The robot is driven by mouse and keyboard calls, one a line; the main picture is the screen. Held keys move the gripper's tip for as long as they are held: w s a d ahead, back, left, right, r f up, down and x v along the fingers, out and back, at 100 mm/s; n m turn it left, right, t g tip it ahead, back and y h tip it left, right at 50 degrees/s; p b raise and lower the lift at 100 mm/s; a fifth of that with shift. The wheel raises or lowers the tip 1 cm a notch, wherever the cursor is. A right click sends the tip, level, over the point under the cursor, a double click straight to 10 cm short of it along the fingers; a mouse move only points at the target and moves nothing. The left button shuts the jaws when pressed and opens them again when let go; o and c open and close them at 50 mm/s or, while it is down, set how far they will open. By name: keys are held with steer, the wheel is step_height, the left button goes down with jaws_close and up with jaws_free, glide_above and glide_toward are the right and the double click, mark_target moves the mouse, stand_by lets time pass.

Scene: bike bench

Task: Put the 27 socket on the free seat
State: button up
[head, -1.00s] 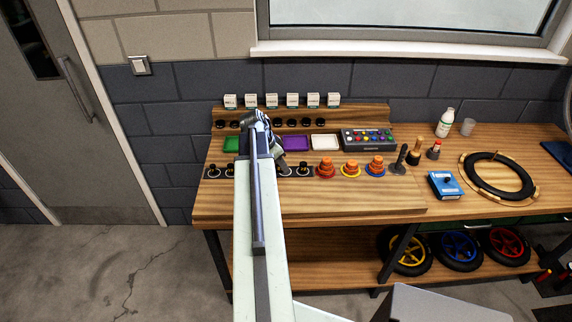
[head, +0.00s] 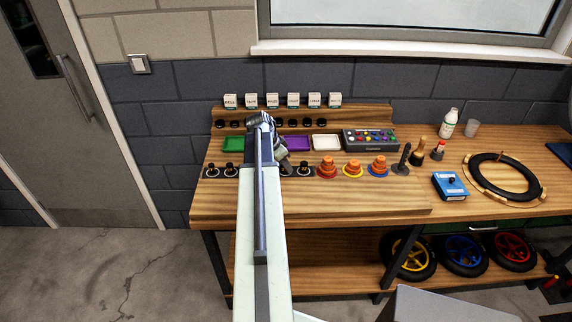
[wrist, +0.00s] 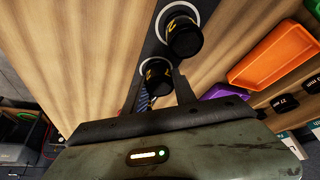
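Several black sockets stand on white-ringed seats along the dark strip at the front left of the bench, such as a socket (head: 212,171) at the far left and another (head: 304,169) to the right of my arm. In the wrist view, one black socket (wrist: 157,78) stands on its ring between my gripper's fingers (wrist: 160,78). A second socket (wrist: 185,37) with a yellow marking stands on the neighbouring ring. Their numbers cannot be read fully. My gripper looks open around the nearer socket, apart from it. In the head view my arm hides part of the strip, including any seat behind it.
Behind the strip are green (head: 231,144), purple (head: 297,143) and white (head: 326,142) trays; an orange tray (wrist: 275,55) shows in the wrist view. More black sockets (head: 307,123) line the back shelf. Orange stacked parts (head: 327,166) stand right of the strip.

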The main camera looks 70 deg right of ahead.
steer(key=o, duration=0.4)
steer(key=shift+r+p, duration=0.35)
steer(key=shift+p, duration=0.05)
steer(key=p+v, duration=1)
steer(key=v, duration=0.1)
steer(key=shift+r+p, duration=0.3)
steer(key=shift+a, duration=0.15)
